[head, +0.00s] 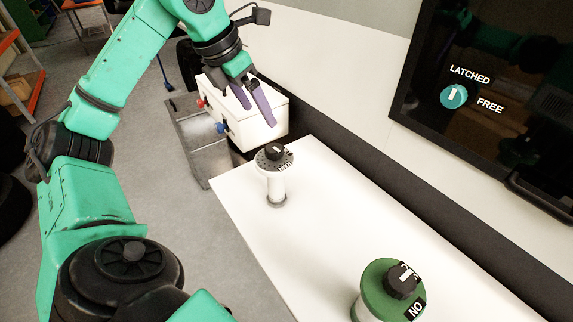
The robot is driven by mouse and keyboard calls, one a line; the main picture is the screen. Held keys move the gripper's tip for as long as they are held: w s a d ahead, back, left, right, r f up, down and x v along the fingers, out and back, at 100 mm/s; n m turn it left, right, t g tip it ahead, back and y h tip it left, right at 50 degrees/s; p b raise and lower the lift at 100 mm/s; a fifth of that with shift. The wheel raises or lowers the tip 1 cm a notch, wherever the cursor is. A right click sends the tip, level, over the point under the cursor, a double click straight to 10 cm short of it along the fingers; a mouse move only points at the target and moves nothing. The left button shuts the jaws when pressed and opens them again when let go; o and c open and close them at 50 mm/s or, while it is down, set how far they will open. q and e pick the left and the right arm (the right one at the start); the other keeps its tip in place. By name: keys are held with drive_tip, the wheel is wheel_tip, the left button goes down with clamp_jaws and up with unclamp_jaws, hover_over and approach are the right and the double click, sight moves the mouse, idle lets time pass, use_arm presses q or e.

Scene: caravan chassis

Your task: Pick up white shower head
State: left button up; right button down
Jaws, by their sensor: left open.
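My right gripper is not in view.
A green dial (378,290) stands nearer. A grey metal bin (208,152) is below the box. A dark panel (500,90) with a teal knob is right.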

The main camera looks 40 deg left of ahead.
use_arm(q)
drive_tip(key=b, duration=0.2)
approach(273, 148)
wheel_tip(273, 148, down, 2)
drive_tip(key=x, duration=0.6)
drive_tip(key=shift+w+d+r, duration=0.1)
drive_tip(key=shift+w+d, duration=0.05)
drive_tip(key=shift+w, duration=0.3)
drive_tip(key=shift+w+f, duration=0.1)
drive_tip(key=shift+f, duration=0.4)
drive_tip(key=shift+c, duration=1.2)
clamp_jaws()
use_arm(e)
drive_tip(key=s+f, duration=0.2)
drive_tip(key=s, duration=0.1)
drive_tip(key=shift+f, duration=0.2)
